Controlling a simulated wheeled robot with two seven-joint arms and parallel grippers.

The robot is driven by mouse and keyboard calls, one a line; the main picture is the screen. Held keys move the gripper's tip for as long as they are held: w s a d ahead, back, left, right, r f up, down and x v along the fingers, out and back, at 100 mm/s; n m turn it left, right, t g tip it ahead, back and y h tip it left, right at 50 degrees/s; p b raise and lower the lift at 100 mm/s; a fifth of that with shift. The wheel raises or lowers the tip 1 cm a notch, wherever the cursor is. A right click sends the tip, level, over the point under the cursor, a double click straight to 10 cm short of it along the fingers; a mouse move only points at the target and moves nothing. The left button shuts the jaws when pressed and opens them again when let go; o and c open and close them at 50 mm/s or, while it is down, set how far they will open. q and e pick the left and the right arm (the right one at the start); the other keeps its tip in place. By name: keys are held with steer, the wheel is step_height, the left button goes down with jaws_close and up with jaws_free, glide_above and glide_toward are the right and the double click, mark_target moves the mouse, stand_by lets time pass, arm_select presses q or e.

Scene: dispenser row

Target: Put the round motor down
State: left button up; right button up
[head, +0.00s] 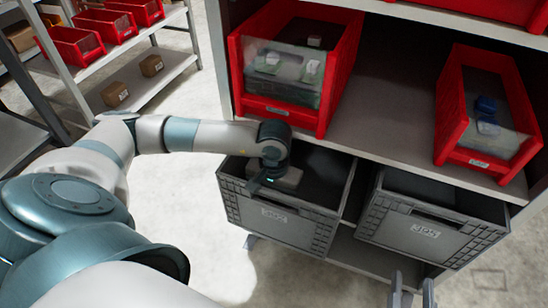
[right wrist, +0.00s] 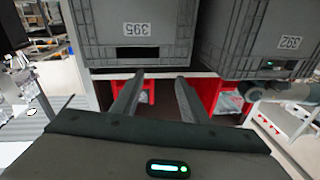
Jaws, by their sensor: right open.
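I cannot make out a round motor for sure in either view. My left gripper (head: 264,182) reaches down into the left grey crate (head: 272,225), beside a pale grey block-like thing (head: 290,178). Its jaws are too small and dark to tell whether they are shut or hold anything. My right gripper (head: 412,294) is at the bottom right of the head view, in front of the right grey crate (head: 425,236). In the right wrist view its two fingers (right wrist: 157,92) are apart with nothing between them.
Above the crates, a shelf holds a large red bin (head: 330,107) with clear-fronted contents and a red bin (head: 503,165) with a blue thing (head: 485,106). A shelf rack (head: 140,85) with red bins and small boxes stands at the back left. The floor between is clear.

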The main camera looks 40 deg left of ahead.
arm_select(q)
steer(key=shift+f, duration=0.1)
arm_select(e)
steer(key=shift+r, duration=0.35)
steer(key=shift+s+r, duration=0.1)
steer(key=shift+r, duration=0.05)
arm_select(q)
steer(key=shift+f+b, duration=0.15)
steer(key=shift+b, duration=0.15)
steer(key=shift+f, duration=0.1)
steer(key=shift+f+b, duration=0.15)
steer(key=shift+b, duration=0.2)
steer(key=o, duration=1.2)
arm_select(e)
steer(key=r+t, duration=0.1)
steer(key=s+r+t+y, duration=0.1)
steer(key=r, duration=0.1)
steer(key=shift+s+a, duration=0.1)
steer(key=shift+s, duration=0.05)
